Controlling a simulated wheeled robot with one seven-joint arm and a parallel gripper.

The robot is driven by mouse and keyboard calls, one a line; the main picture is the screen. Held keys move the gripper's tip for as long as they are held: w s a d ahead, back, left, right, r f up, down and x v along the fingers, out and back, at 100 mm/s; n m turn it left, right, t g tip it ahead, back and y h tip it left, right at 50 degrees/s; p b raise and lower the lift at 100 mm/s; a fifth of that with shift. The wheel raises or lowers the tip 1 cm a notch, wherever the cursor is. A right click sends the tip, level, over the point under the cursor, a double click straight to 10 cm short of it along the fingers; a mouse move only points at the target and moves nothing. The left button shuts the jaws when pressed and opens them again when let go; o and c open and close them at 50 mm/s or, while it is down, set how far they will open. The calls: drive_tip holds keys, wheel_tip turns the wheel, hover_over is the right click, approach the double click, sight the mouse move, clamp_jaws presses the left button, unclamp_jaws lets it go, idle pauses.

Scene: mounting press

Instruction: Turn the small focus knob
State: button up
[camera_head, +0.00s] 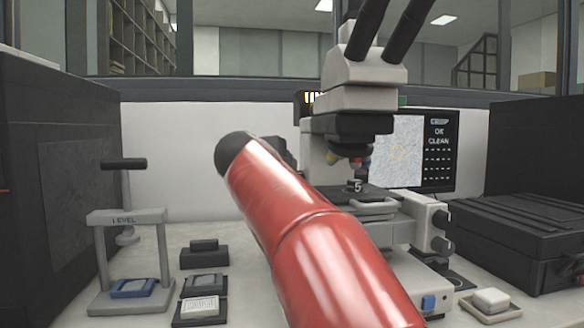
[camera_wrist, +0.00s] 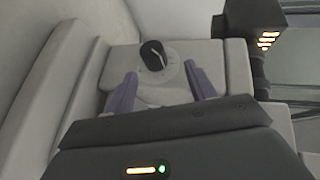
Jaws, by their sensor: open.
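In the wrist view, my gripper (camera_wrist: 160,72) is open, with a purple finger on each side and nothing held. A small black knob (camera_wrist: 152,53) with a white pointer line sits on a pale round dial beyond the fingertips, roughly between them. The fingers look apart from it. It is on a light grey body, seemingly the microscope (camera_head: 360,100), which stands right of centre in the head view. In the head view my red arm hides my gripper and the microscope's left side.
A dark box (camera_wrist: 264,45) with lit orange bars is at upper right in the wrist view. In the head view, a LEVEL press (camera_head: 127,216) and small dark trays are at left. A monitor (camera_head: 439,150) is behind, and a black case (camera_head: 520,235) is at right.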

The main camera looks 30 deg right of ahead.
drive_tip(key=shift+n+y, duration=0.4)
drive_tip(key=shift+n, duration=0.1)
drive_tip(key=x, duration=0.7)
drive_tip(key=shift+w+a+f, duration=0.2)
drive_tip(key=shift+w+f, duration=0.15)
drive_tip(key=c, duration=1)
drive_tip(key=shift+f, duration=0.1)
drive_tip(key=shift+f+b, duration=0.1)
drive_tip(key=shift+b, duration=0.4)
